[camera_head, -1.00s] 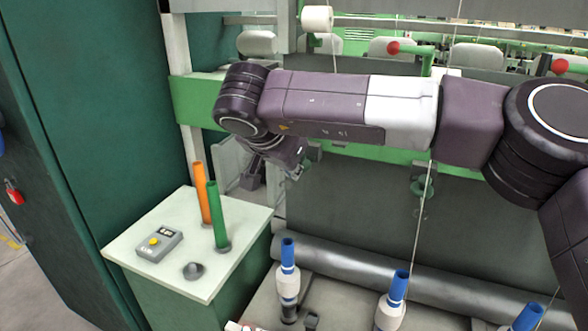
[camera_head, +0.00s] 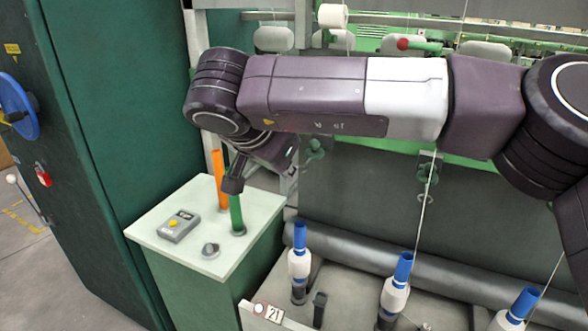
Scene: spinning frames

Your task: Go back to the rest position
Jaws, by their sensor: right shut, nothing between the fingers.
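My right arm crosses the upper part of the head view from the right. My right gripper (camera_head: 232,186) hangs below its wrist at the left end, pointing down over the back of a small white-topped table (camera_head: 150,237). It is shut and empty, and it covers the upper part of a green tube (camera_head: 237,215) standing on that table. I cannot tell whether they touch. An orange tube (camera_head: 220,180) stands upright just left of the gripper. My left gripper is not in view.
Several blue-topped bobbins, one here (camera_head: 299,255), stand along the spinning frame at front right. A green cabinet (camera_head: 115,130) with a blue handwheel (camera_head: 18,106) stands left.

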